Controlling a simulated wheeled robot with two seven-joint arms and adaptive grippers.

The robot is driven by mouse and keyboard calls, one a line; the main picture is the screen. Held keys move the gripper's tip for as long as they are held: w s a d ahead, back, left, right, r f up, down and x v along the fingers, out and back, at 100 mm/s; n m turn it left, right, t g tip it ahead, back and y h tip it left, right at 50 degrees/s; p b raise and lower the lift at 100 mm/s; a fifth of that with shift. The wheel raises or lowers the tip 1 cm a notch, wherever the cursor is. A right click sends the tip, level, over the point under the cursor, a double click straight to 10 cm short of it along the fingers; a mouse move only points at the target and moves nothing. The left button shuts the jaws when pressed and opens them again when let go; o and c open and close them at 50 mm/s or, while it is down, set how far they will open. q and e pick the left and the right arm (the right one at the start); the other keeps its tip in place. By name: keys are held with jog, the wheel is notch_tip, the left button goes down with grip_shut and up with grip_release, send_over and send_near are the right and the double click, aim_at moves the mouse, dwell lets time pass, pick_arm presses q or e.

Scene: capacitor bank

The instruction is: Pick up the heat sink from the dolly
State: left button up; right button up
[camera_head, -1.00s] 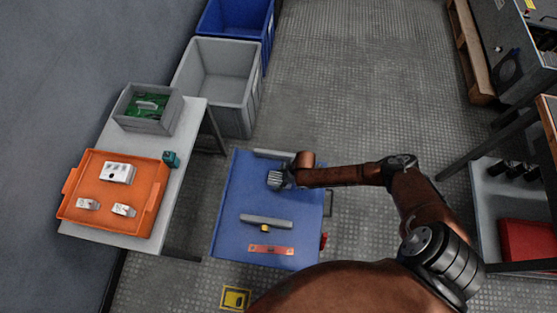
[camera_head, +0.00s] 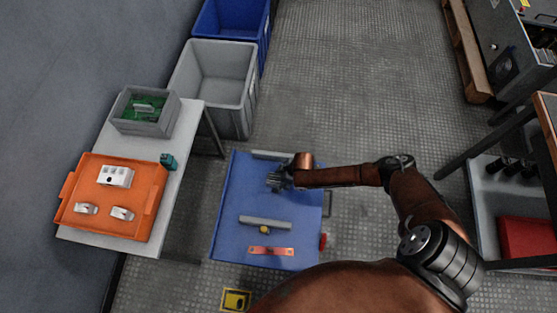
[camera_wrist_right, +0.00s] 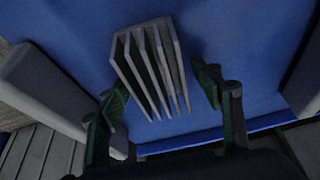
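The grey finned heat sink (camera_head: 273,182) is on the blue dolly (camera_head: 235,200), near its far end, partly covered by my right gripper (camera_head: 283,180). In the right wrist view the heat sink (camera_wrist_right: 150,62) shows its row of fins between the two dark fingers of my right gripper (camera_wrist_right: 160,88). The fingers are open. A gap shows between the right finger and the fins; the left finger is close to the fins, and I cannot tell whether it touches. My left gripper is out of view.
Left stands a table (camera_head: 190,130) with an orange tray (camera_head: 150,222) and a grey box (camera_head: 131,126). Grey (camera_head: 244,105) and blue bins stand behind.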

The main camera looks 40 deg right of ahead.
jog(key=c, duration=1.4)
jog(key=shift+c, duration=0.2)
